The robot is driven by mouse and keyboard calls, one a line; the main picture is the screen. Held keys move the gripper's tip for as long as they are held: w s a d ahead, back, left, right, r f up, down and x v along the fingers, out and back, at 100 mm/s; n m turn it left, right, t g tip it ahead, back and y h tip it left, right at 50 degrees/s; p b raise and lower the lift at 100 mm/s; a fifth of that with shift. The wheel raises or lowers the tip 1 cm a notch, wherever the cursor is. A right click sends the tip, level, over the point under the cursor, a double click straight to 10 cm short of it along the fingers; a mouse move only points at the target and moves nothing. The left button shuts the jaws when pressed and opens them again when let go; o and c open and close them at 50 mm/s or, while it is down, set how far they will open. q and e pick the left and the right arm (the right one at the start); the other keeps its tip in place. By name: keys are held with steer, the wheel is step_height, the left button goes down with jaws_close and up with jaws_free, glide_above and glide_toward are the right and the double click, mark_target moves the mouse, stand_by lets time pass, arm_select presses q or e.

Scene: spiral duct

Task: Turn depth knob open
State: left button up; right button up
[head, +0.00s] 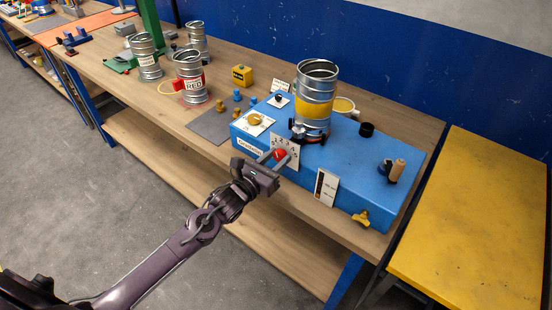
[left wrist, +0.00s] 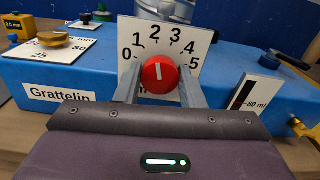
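The red depth knob (left wrist: 160,74) is on a white dial plate (left wrist: 168,35) numbered 0 to 5, at the front of the blue machine (head: 350,170). Its white line stands nearly upright, towards about 2. The knob also shows in the head view (head: 280,154). My left gripper (left wrist: 160,82) has one finger on each side of the knob, and both appear to touch it. In the head view my left gripper (head: 279,158) reaches the dial from the front left. My right gripper is in neither view.
A yellow-banded metal duct (head: 316,95) stands on the machine behind the dial. A yellow knob on a scale plate (head: 256,119) lies to the left, an 80 ml plate (head: 326,187) to the right. Metal cans (head: 191,78) stand farther left. A yellow table (head: 475,225) is at right.

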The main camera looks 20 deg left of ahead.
arm_select(q)
steer(key=shift+c, duration=1)
steer(key=shift+n, duration=0.3)
